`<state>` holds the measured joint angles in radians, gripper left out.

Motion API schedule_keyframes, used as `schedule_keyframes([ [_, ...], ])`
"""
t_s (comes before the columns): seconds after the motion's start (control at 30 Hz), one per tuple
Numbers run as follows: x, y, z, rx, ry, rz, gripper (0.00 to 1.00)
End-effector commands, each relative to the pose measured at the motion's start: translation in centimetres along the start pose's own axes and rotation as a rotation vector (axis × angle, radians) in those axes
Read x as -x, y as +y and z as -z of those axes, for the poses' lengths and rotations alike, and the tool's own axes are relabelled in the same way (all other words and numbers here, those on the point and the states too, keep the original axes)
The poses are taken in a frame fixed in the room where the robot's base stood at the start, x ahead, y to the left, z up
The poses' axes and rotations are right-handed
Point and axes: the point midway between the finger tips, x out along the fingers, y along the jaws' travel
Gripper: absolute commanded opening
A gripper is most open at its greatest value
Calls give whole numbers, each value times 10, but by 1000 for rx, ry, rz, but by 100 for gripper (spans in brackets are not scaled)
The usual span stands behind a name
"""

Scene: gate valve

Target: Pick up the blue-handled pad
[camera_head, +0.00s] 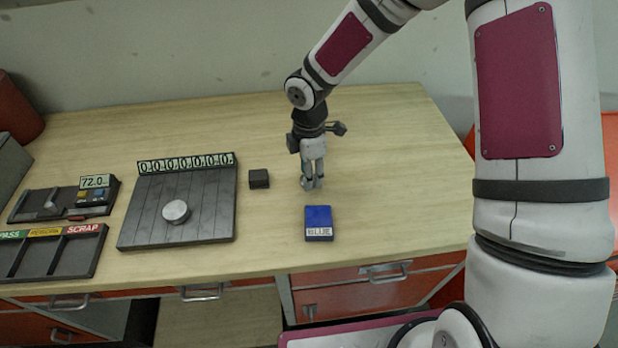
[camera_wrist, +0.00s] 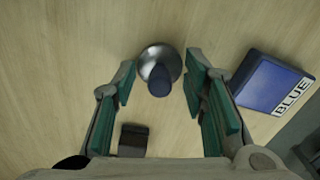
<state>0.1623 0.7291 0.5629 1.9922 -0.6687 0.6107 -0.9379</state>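The blue-handled pad shows in the wrist view as a round, shiny metal base (camera_wrist: 172,57) with a dark blue handle (camera_wrist: 159,85) standing up from it. My gripper (camera_wrist: 162,88) is open, with its green-lined fingers on either side of the handle and a gap to each. Nothing is held. In the head view my gripper (camera_head: 312,184) points down close over the wooden table, and the pad cannot be made out clearly behind its fingers.
A blue block labelled BLUE (camera_head: 319,221) lies just in front of my gripper. A small dark block (camera_head: 259,179) sits to the left. Further left are a slatted plate with a round metal disc (camera_head: 176,211) and a sorting tray (camera_head: 62,256). The table's right side is clear.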

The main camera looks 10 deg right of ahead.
Motion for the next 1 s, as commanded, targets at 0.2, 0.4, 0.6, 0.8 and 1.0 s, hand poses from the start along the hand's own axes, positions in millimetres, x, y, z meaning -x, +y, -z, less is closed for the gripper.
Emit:
schedule_keyframes([
  [0.2, 0, 0, 0, 0, 0, 0, 3],
  [0.4, 0, 0, 0, 0, 0, 0, 0],
  [0.6, 1, 0, 0, 0, 0, 0, 0],
  [0.8, 11, 1, 0, 0, 0, -3, 0],
  [1.0, 36, 2, -1, -1, -2, -5, 0],
])
